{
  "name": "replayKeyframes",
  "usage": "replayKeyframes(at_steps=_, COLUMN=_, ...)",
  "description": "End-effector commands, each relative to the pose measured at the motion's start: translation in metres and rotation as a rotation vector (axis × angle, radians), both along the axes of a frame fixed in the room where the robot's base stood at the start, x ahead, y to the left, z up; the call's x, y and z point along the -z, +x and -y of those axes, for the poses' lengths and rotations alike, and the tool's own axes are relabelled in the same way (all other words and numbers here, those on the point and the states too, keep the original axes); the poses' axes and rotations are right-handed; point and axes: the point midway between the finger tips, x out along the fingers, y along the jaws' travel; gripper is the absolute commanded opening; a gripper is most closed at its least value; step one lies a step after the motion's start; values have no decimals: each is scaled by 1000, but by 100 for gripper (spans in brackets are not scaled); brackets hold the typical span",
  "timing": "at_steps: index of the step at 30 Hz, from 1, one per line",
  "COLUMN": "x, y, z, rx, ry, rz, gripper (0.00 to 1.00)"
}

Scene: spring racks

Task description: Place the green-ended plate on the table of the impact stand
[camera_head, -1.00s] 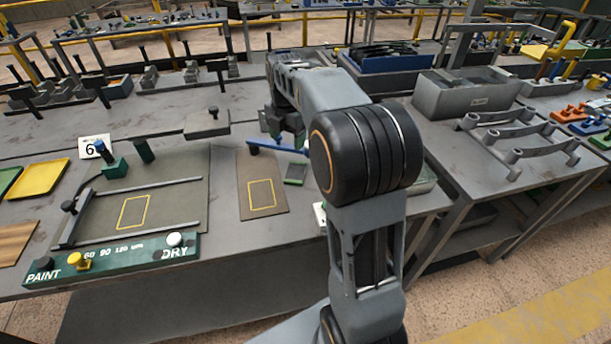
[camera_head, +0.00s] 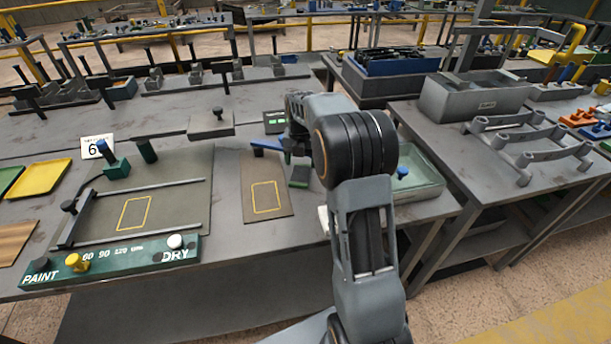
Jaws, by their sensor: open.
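A small dark plate with a green end (camera_head: 299,176) lies on the table just right of the brown board with a yellow outline. My gripper (camera_head: 296,148) is low over the table just behind the plate. My own arm hides most of it; its fingers are hard to make out, and nothing is seen held in it. A blue bar (camera_head: 266,146) shows beside the gripper on the left; I cannot tell whether they touch. I cannot pick out the impact stand or its table with certainty; my arm covers part of this area.
The brown board (camera_head: 254,205) and a green PAINT/DRY panel (camera_head: 128,257) are at front left. A yellow tray (camera_head: 40,178) lies farther left. A grey block with a knob (camera_head: 211,125) stands behind. A grey bin (camera_head: 440,101) stands on the right table.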

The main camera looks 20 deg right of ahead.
Motion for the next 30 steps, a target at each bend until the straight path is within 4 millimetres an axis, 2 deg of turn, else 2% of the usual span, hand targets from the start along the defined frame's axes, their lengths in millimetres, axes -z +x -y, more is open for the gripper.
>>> replayKeyframes(at_steps=5, x=13, y=0, z=0, rx=1, ry=0, rz=-2, gripper=70)
replayKeyframes(at_steps=13, x=47, y=1, z=-1, rx=2, ry=1, rz=-1, gripper=70)
replayKeyframes(at_steps=23, x=54, y=1, z=-1, rx=2, ry=0, rz=0, gripper=70)
replayKeyframes(at_steps=30, x=53, y=1, z=-1, rx=2, ry=0, rz=0, gripper=50)
